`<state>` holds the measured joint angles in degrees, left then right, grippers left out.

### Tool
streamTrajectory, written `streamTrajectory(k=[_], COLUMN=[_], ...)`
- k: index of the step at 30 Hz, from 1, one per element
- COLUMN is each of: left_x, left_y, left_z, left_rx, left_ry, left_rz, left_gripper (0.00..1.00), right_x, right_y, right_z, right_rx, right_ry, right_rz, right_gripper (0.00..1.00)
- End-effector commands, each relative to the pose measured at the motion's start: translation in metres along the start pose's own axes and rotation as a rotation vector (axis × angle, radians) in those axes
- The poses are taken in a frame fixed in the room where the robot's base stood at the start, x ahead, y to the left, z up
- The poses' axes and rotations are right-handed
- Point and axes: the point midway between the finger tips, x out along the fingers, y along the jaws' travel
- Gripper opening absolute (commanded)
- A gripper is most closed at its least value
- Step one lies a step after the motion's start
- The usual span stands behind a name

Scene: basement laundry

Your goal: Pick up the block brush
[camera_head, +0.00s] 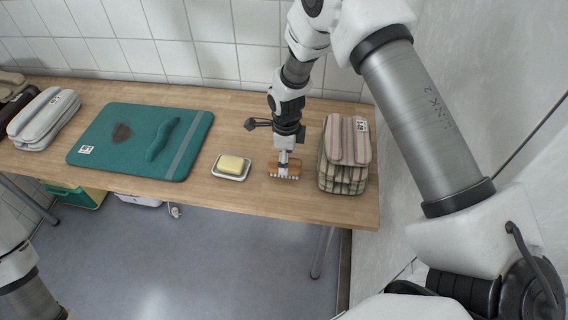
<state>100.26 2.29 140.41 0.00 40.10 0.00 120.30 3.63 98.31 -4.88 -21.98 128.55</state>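The block brush (284,171), with a brown wooden body and pale bristles along its lower edge, is at the front right part of the wooden table. My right gripper (285,160) points straight down at the middle of the brush. Its fingertips are at or just over the top of the brush and hide part of it. They are too small to tell whether they are closed on it. The brush appears to be at table level. Only part of my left arm shows at the lower left; its gripper is out of view.
On the wooden table (250,203), a yellow soap bar (231,164) on a white dish (229,176) is left of the brush. A striped folded stack (346,143) stands close on the right. A teal board or mat (109,143) and pale folded cloths (43,118) lie further left.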

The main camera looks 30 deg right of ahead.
Motion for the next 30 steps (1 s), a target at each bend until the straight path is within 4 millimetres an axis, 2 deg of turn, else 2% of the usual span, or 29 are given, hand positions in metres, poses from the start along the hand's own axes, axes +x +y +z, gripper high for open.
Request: streamTrajectory(k=[3,6,12,13,17,18,19,22,23,30], left_x=[-0.007,-0.008,-0.007,-0.007,-0.007,-0.007,-0.007,-0.007,-0.007,-0.006], left_y=[0.0,0.0,0.0,0.0,0.0,0.0,0.0,0.0,0.0,0.0], left_z=[0.0,0.0,0.0,0.0,0.0,0.0,0.0,0.0,0.0,0.0], left_rx=[0.0,0.0,0.0,0.0,0.0,0.0,0.0,0.0,0.0,0.0], left_ry=[0.001,0.001,0.001,0.001,0.001,0.001,0.001,0.001,0.001,0.001], left_rz=[0.0,0.0,0.0,0.0,0.0,0.0,0.0,0.0,0.0,0.0], left_gripper=[0.56,0.56,0.56,0.56,0.56,0.56,0.56,0.56,0.56,0.56], right_x=[0.022,0.034,0.036,0.036,0.036,0.036,0.036,0.037,0.037,0.036], right_y=[-0.002,-0.002,-0.002,-0.002,-0.002,-0.002,-0.002,-0.002,-0.002,-0.002], right_z=[0.001,0.001,0.002,0.002,0.002,0.001,0.001,0.001,0.001,0.001], right_rx=[0.0,-0.001,-0.002,-0.002,-0.002,-0.002,-0.002,-0.002,-0.002,-0.002], right_ry=[0.002,0.001,0.0,0.0,0.0,0.0,0.0,0.0,0.0,0.0], right_rz=[0.003,0.002,0.0,0.0,0.0,0.0,0.0,0.0,0.0,0.0], right_gripper=[0.71,0.71,0.71,0.67,0.21,0.07,0.03,0.03,0.0,0.0])
